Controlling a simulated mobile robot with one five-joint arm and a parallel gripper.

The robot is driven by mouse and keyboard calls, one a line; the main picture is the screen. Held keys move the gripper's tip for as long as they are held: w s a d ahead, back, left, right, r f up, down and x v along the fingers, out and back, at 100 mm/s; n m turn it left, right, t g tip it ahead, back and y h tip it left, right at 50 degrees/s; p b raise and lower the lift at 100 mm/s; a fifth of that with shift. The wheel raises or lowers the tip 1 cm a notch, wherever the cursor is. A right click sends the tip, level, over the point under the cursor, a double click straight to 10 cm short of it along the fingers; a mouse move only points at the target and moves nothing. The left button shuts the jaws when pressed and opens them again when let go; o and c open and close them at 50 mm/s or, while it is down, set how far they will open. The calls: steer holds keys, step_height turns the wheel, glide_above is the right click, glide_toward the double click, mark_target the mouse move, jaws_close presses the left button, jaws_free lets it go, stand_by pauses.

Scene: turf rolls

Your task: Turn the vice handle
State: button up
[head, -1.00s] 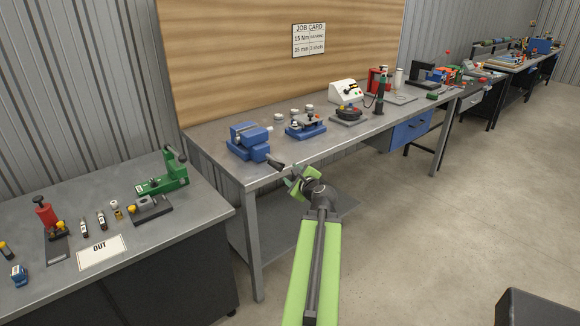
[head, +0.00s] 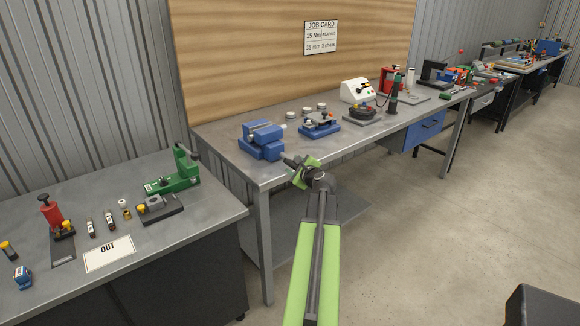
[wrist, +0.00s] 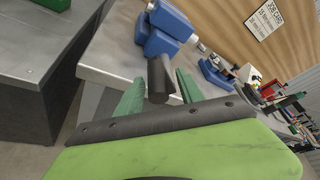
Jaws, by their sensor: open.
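The blue vice (head: 262,140) stands on the near left end of the long grey bench; it also shows at the top of the wrist view (wrist: 165,28). Its dark, thick handle (wrist: 159,78) sticks out from the vice's front, toward me. My gripper (head: 298,170) is at the bench's front edge, right at the handle's end. In the wrist view my gripper's (wrist: 160,90) two green fingers are apart, one on each side of the handle's end. I cannot tell whether either finger touches it. In the head view the gripper partly hides the handle.
A blue fixture (head: 319,125) and a black round device (head: 363,113) stand farther right on the bench. A lower table (head: 213,217) on the left carries a green press (head: 180,177) and small tools.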

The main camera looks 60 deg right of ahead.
steer(key=shift+w, duration=0.1)
steer(key=shift+a, duration=0.1)
jaws_close()
stand_by(1.1)
